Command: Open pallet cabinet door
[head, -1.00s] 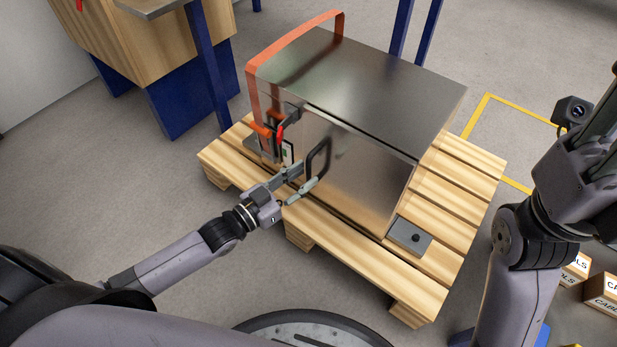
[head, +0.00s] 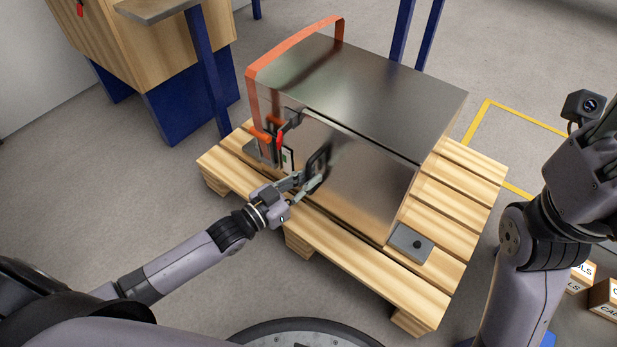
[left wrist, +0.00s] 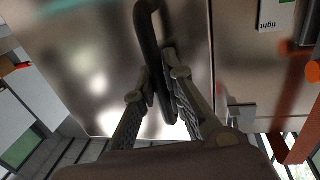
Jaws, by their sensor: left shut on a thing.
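The metal cabinet (head: 365,95) stands on a wooden pallet in the head view. Its shiny front door (head: 355,185) looks closed, and it fills much of the left wrist view (left wrist: 85,75). A dark bar handle (head: 318,162) sits near the door's left side; the wrist view shows it too (left wrist: 147,45). My left gripper (head: 312,184) is at the handle, with its fingers (left wrist: 162,88) on both sides of the bar and shut on it. My right gripper is not clearly in view; only my right arm shows at the right edge.
The pallet (head: 455,190) reaches out around the cabinet. A red clamp lever (head: 279,140) and an orange strap (head: 290,47) are at the cabinet's left side. Boxes (head: 603,298) stand at far right.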

